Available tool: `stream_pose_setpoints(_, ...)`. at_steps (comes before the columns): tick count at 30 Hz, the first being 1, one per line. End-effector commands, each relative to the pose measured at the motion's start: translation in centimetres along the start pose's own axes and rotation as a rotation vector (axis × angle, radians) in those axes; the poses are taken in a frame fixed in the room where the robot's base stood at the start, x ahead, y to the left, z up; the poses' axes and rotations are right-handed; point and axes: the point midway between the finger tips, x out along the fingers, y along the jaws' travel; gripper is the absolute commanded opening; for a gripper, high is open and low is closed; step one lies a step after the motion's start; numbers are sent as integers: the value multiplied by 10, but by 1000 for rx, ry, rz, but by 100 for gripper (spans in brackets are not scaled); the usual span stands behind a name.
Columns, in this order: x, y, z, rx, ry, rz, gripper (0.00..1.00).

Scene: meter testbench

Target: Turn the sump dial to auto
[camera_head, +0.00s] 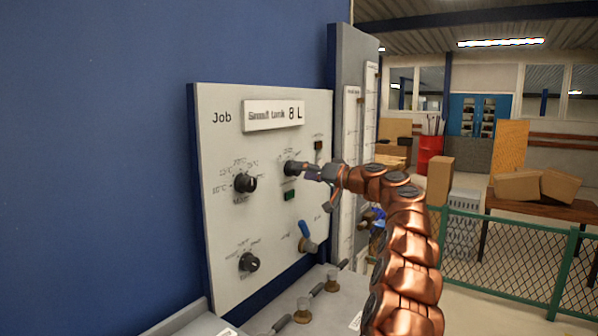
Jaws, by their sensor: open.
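The grey panel (222,282) on the left carries three black dials: an upper left dial (245,183), a lower left dial (249,262) and an upper right dial (292,168). Their labels are too small to read, so I cannot tell which is the sump dial or where auto lies. My gripper (313,178) is open at the upper right dial, coming from the right. It partly hides that dial's right side. I cannot tell whether the fingers touch it.
A sign reading "8 L" (273,115) tops the panel. A green button (290,195), a red indicator (318,146) and a blue-handled valve (306,236) sit near my gripper. Brass fittings (303,311) stand on the ledge below. A green fence (500,255) is at right.

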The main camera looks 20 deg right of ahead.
Motion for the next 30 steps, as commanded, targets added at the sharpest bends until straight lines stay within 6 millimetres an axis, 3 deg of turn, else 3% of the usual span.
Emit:
stream_pose_setpoints(18, -81, 0, -1, -1, 3, 1, 68)
stream_pose_setpoints(30, -91, 0, 0, -2, 0, 0, 68)
